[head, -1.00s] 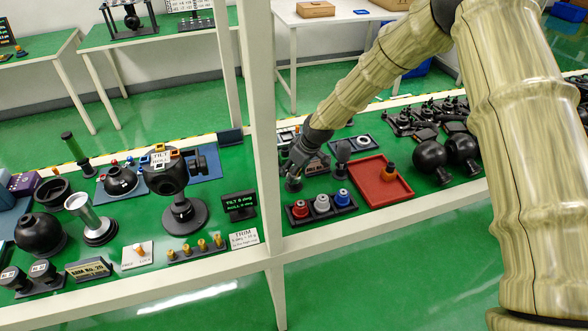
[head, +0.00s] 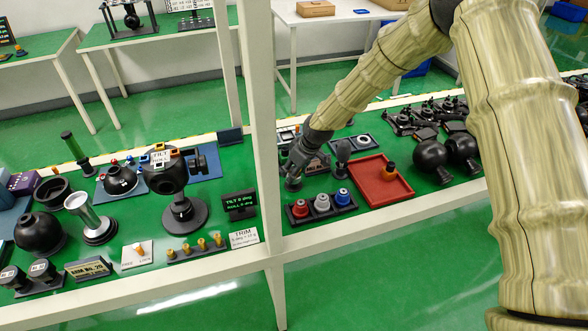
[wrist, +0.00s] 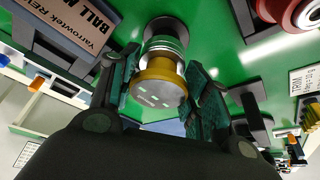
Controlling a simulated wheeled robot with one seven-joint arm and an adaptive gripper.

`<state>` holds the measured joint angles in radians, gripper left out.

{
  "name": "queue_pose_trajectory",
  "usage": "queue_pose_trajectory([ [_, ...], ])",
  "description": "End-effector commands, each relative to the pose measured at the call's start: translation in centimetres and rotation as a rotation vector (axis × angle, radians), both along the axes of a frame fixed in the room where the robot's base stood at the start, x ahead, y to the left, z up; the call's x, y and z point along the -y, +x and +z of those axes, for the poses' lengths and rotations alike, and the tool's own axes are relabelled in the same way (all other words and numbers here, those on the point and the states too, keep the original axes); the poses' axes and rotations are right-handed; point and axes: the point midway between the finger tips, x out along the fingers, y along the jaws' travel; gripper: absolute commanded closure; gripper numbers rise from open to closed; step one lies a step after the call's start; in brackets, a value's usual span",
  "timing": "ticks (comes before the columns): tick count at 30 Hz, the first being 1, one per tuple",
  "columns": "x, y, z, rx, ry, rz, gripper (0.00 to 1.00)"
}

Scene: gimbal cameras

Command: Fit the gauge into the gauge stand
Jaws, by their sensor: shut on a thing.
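My gripper (head: 297,160) points down over the bench, right of the white post in the head view. In the wrist view its two dark green-padded fingers (wrist: 160,90) are shut on the gauge, a short cylinder with a brass cap (wrist: 158,84) and a pale, silvery body. The gauge stand (wrist: 164,26), a dark round holder, is in line with the gauge's far end; it also shows just below the fingers in the head view (head: 292,184). I cannot tell whether the gauge is seated in it or just above it. The fingers hide the gauge in the head view.
A rack with red, silver and blue knobs (head: 322,207) stands in front of the gripper. A red tray (head: 392,195) with an orange-and-black piece lies to the right. A dark ball-topped post (head: 342,158) and a label plate (wrist: 75,25) are close by. The white post (head: 263,110) rises left.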

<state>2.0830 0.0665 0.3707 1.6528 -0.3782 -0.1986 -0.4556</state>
Motion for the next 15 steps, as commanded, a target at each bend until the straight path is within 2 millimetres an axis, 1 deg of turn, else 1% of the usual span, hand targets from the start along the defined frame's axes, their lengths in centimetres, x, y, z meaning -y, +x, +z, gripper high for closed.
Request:
queue_pose_trajectory([
  [15,0.00,0.02,-1.02,0.000,0.000,0.000,0.79],
])
